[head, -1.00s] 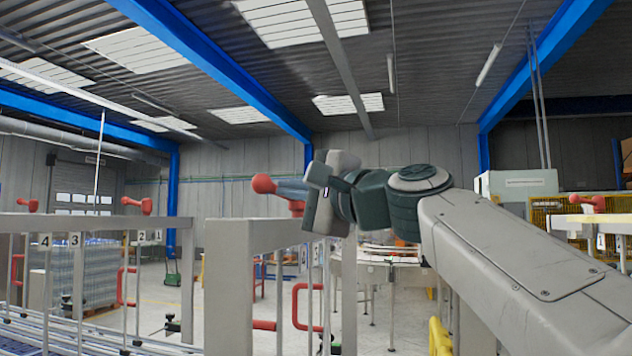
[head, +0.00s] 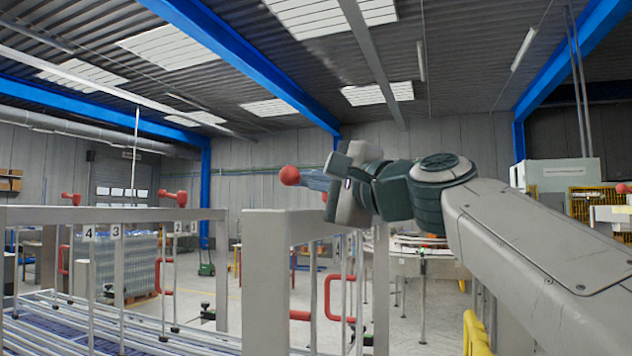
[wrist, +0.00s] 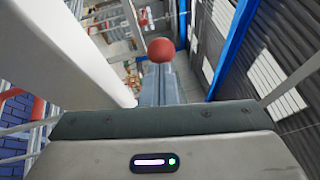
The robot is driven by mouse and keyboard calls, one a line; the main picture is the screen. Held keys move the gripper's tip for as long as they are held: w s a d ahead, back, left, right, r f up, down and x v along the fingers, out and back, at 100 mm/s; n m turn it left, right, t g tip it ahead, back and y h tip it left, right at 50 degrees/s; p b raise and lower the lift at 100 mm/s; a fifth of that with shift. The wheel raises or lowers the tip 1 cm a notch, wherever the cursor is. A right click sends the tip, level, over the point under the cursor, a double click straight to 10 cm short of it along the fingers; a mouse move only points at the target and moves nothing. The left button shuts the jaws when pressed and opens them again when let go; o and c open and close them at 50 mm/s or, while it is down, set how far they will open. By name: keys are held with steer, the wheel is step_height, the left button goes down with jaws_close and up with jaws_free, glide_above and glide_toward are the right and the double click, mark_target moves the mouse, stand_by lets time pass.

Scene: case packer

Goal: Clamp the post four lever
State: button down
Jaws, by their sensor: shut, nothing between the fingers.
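My gripper (head: 318,181) is shut, with its blue-grey fingers pointing left in the head view, above the near grey upright. A red ball knob (head: 290,175) is at the fingertips. In the wrist view this knob (wrist: 161,50) sits just beyond the shut fingers (wrist: 158,90); I cannot tell whether they touch. The lever arm under the knob is hidden. Which lever belongs to post four is not clear.
Further red lever knobs stand on the far rail, one at the left (head: 70,198) and one nearer the middle (head: 174,197). A thick grey upright (head: 265,290) stands close below my gripper. Red handles (head: 340,300) and thin rods crowd the space behind it.

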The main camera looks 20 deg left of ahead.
steer(key=b+v, duration=0.5)
steer(key=v, duration=0.9)
steer(key=w+a+n+g+y, duration=0.1)
steer(key=w+a, duration=0.1)
steer(key=a, duration=0.1)
steer(key=w+a+r+n+g+p, duration=0.1)
steer(key=w+a+n+g, duration=0.1)
steer(key=a, duration=0.2)
steer(key=w+a+r+n+g+y, duration=0.1)
steer(key=w+a, duration=0.2)
steer(key=a, duration=0.1)
steer(key=shift+a+r+n+y+p, duration=0.1)
steer(key=shift+a+n+y+p, duration=0.1)
steer(key=shift+n+y+p, duration=0.15)
steer(key=shift+w+a, duration=0.1)
steer(key=shift+a, duration=0.4)
steer(key=shift+a+p, duration=0.3)
steer(key=shift+a, duration=0.45)
steer(key=shift+d, duration=0.15)
